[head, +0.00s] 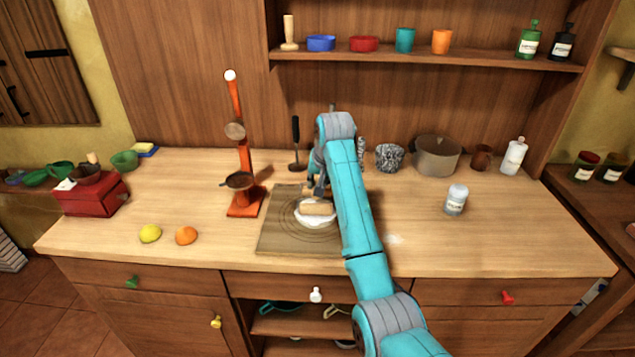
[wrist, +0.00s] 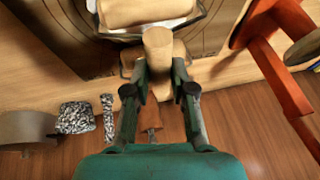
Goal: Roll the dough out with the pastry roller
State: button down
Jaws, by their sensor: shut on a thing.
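The pastry roller (head: 317,208) is wooden, with a pale cylinder. It lies across the white dough (head: 318,221), apparently touching it. The dough is a flat round patch on the dark board (head: 275,238) with ring markings. My gripper (head: 319,188) is above the board, just behind the roller. In the wrist view my gripper (wrist: 158,72) is shut on the roller's handle (wrist: 158,45), and the roller's cylinder (wrist: 145,10) shows at the top edge. My arm hides the board's right part, and the roller covers part of the dough.
The orange press stand (head: 244,165) rises left of the board. A lemon (head: 150,233) and an orange (head: 186,236) lie at the front left. A pot (head: 436,157), a speckled bowl (head: 389,158) and a labelled jar (head: 456,199) stand right. The right front counter is clear.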

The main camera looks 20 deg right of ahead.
jog(key=shift+f, duration=0.3)
jog(key=shift+s+a, duration=0.1)
jog(key=shift+s, duration=0.15)
jog(key=shift+s+a, duration=0.25)
jog(key=shift+s, duration=0.65)
jog(key=shift+s+a, duration=0.3)
jog(key=shift+s, duration=0.55)
jog(key=shift+s+a, duration=0.25)
jog(key=shift+s, duration=0.65)
jog(key=shift+w+d+r, duration=0.1)
jog(key=shift+w+d, duration=0.15)
jog(key=shift+w, duration=0.5)
jog(key=shift+w+d, duration=0.2)
jog(key=shift+w, duration=0.5)
jog(key=shift+w+d+f, duration=0.15)
jog(key=shift+w+d, duration=0.1)
jog(key=shift+w, duration=0.45)
jog(key=shift+w+d+f, duration=0.1)
jog(key=shift+w+d, duration=0.1)
jog(key=shift+w, duration=0.5)
jog(key=shift+s, duration=0.1)
